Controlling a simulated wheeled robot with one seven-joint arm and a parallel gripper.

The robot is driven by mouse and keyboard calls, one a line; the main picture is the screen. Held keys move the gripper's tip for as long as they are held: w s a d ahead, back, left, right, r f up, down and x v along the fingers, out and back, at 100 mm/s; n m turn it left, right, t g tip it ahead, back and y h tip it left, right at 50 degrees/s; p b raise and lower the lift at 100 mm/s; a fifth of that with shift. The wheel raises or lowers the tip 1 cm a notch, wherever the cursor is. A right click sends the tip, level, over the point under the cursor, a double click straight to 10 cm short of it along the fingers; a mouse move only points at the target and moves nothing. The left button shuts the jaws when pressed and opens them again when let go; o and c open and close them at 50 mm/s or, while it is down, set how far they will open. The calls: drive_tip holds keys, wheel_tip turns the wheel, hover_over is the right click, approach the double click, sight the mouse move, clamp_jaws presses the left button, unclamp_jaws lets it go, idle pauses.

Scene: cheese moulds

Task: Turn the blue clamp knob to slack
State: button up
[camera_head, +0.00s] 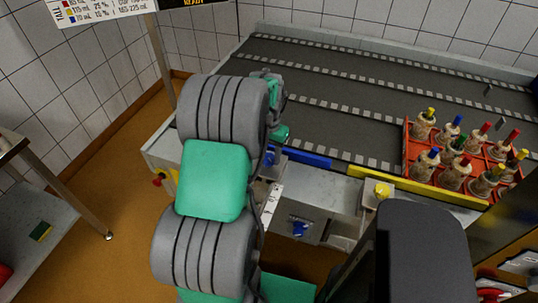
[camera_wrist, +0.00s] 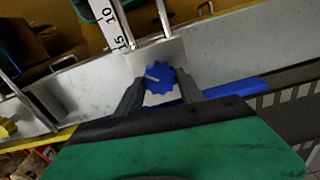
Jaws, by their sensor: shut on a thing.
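The blue clamp knob (camera_wrist: 160,86) is a lobed knob with a pale pointer line on its face, in the middle of the wrist view. My gripper (camera_wrist: 159,78) has its dark fingers on either side of the knob and is shut on it. In the head view a bit of blue at the knob's place (camera_head: 270,158) shows beside my arm, which hides most of my gripper. The knob sits on a pale metal rail next to a blue strip (camera_head: 305,158).
A ruler (camera_wrist: 107,20) marked 10 and 15 lies close to the knob. A yellow knob (camera_head: 382,190) stands to the right, and another blue handle (camera_head: 299,229) is on the front box below. A red crate (camera_head: 409,160) of bottles stands on the dark conveyor (camera_head: 330,75).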

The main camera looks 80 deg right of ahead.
sight(268, 157)
drive_tip(key=n, duration=0.4)
drive_tip(key=shift+n, duration=0.3)
drive_tip(key=shift+w+n, duration=0.1)
drive_tip(key=shift+n, duration=1.8)
drive_tip(key=o, duration=1.4)
wheel_tip(268, 157, up, 8)
drive_tip(key=shift+f+b, duration=0.1)
drive_tip(key=shift+b, duration=0.45)
